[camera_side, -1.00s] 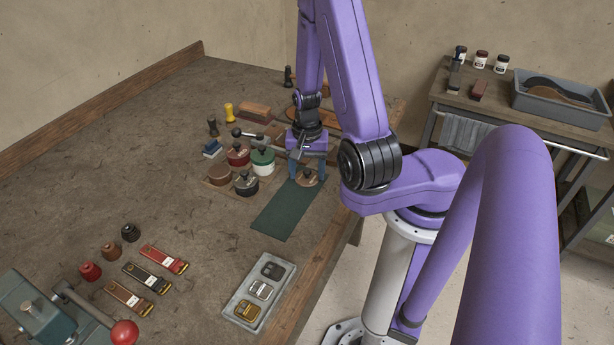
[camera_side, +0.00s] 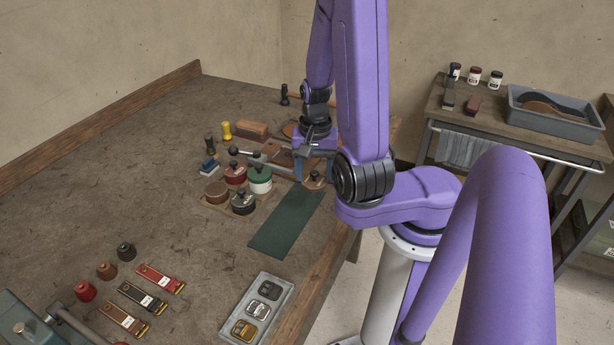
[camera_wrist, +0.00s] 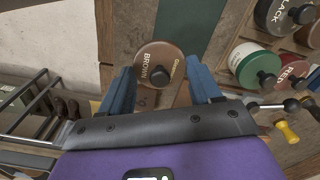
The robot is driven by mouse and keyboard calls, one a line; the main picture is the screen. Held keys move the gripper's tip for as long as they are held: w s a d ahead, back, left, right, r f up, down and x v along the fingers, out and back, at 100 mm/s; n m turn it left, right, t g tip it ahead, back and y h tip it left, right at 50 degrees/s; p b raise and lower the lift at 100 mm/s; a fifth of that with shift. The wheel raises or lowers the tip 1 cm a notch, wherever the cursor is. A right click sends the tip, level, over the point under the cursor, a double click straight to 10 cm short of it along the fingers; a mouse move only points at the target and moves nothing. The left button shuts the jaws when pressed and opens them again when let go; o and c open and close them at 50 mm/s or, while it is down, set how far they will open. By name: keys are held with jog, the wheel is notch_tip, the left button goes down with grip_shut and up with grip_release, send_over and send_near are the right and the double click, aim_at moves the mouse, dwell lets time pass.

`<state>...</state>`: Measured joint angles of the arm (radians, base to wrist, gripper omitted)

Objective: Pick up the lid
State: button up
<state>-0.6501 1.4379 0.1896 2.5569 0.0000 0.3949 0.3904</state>
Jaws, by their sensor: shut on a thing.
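The lid (camera_wrist: 160,62) is a round brown disc marked BROWN with a dark knob. In the wrist view it sits between the two blue fingers of my gripper (camera_wrist: 163,82), which is shut on it. In the side view the lid (camera_side: 313,184) shows between the fingertips of my gripper (camera_side: 314,178), close to the far end of the green mat (camera_side: 285,225). It seems to be above the bench, though the gap beneath is hard to judge. A brown pot (camera_side: 216,191) without a lid stands left of it.
Beside the brown pot stand lidded pots: red (camera_side: 235,175), green (camera_side: 260,180) and black (camera_side: 243,204). A wooden block (camera_side: 252,130) and yellow-handled tool (camera_side: 227,130) lie behind. A grey buckle tray (camera_side: 258,310) is in front.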

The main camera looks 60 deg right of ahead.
jog(key=s+a+r, duration=0.3)
jog(key=s+r, duration=0.3)
jog(key=s, duration=0.4)
jog(key=shift+n, duration=0.9)
jog(key=w, duration=0.2)
jog(key=w+d, duration=0.1)
jog(key=w, duration=0.2)
jog(key=w+d, duration=0.1)
jog(key=w, duration=0.2)
jog(key=shift+w+d+r, duration=0.15)
jog(key=shift+w+d, duration=0.05)
jog(key=w+a+n, duration=0.1)
jog(key=w, duration=0.4)
jog(key=w+a+f+n, duration=0.1)
jog(key=w, duration=1)
jog(key=shift+w+a+f+n, duration=0.15)
jog(key=shift+a+f+n, duration=0.05)
jog(key=shift+a+n, duration=0.2)
jog(key=n, duration=0.1)
send_near(216, 189)
jog(key=shift+n, duration=0.3)
jog(key=shift+f, duration=3.05)
jog(key=shift+f, duration=0.2)
